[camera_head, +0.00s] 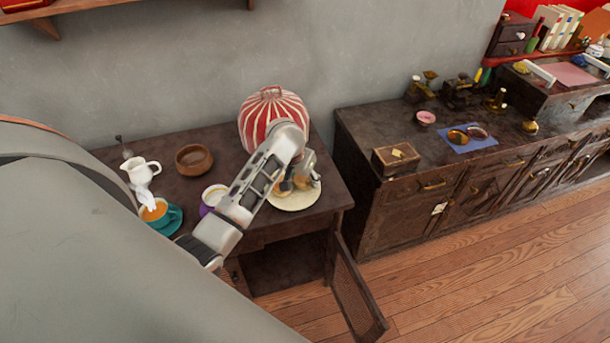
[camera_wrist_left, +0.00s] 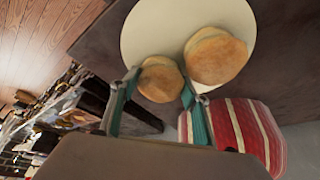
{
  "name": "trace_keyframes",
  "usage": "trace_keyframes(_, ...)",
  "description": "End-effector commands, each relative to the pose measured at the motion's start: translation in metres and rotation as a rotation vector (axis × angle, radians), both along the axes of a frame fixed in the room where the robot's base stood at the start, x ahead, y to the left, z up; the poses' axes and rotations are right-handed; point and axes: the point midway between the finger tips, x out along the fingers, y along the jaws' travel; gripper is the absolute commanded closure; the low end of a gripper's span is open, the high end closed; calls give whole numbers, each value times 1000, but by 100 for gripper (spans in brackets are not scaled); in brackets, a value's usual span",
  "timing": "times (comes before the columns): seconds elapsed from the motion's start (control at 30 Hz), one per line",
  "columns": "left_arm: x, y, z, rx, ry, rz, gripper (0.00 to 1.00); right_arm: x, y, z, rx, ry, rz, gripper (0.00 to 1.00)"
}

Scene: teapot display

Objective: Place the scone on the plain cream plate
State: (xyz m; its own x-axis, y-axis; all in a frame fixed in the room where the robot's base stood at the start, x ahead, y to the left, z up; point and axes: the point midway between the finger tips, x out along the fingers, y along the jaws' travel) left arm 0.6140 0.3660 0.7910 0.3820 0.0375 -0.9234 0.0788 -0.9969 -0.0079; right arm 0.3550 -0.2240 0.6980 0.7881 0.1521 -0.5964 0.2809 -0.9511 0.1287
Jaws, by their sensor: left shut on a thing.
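The round cream plate (camera_head: 296,203) lies near the right end of the small dark table; it also shows in the left wrist view (camera_wrist_left: 145,35). My left gripper (camera_head: 293,184) reaches over it from the left. In the wrist view, the teal-sided fingers of my left gripper (camera_wrist_left: 160,86) are shut on a golden scone (camera_wrist_left: 158,80), which overlaps the plate's edge there. Whether it touches the plate is unclear. A second scone (camera_wrist_left: 215,55) sits on the plate beside it. My right gripper is not in view.
A red-and-white striped cosy (camera_head: 258,112) stands close behind the plate, also in the wrist view (camera_wrist_left: 240,130). A wooden bowl (camera_head: 194,160), white jug (camera_head: 140,170), teal cup (camera_head: 170,216) and purple cup (camera_head: 209,203) stand left. A cabinet door (camera_head: 357,290) hangs open below.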

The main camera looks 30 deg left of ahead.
Motion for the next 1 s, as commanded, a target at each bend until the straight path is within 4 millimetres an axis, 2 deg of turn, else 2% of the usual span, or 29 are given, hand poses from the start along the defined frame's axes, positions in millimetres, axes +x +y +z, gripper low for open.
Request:
trace_keyframes(0.2,0,0,-4,0,1,0,76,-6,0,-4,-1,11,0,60)
trace_keyframes(0.23,0,0,-3,0,0,0,46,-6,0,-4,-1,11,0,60)
trace_keyframes(0.27,0,0,-3,0,0,0,38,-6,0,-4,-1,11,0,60)
trace_keyframes(0.67,1,0,0,0,-1,0,37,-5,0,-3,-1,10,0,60)
trace_keyframes(0.87,-7,-2,22,-2,-4,-1,37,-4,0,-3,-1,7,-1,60)
trace_keyframes(1.0,-19,-3,50,-3,-5,0,37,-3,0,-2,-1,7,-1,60)
